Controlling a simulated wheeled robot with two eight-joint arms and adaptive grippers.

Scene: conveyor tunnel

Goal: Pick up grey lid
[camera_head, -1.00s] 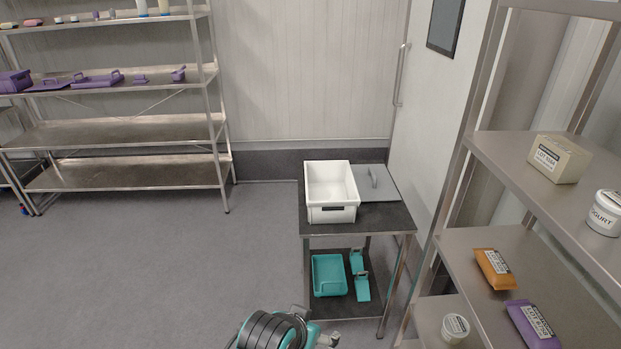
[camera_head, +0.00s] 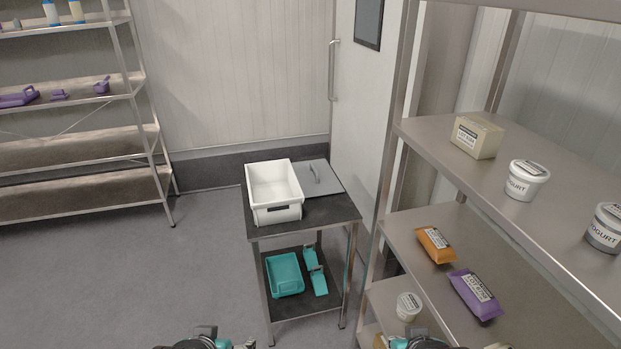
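The grey lid (camera_head: 323,177) lies flat on the top of the small dark table (camera_head: 333,209), with an upright handle on it. It sits just behind and to the right of the white bin (camera_head: 275,196), which stands empty on the same table. Parts of my arms in teal and black show at the bottom edge, left and right of centre, well below and in front of the table. The fingers of both my grippers cannot be made out. Nothing touches the lid from my side.
Teal containers (camera_head: 286,275) and scoops (camera_head: 318,282) sit on the table's lower shelf. A metal shelf (camera_head: 428,215) with yogurt tubs (camera_head: 526,180), a box (camera_head: 476,137) and packets stands close on the right. Another shelf (camera_head: 75,150) stands at the left. Floor at left is clear.

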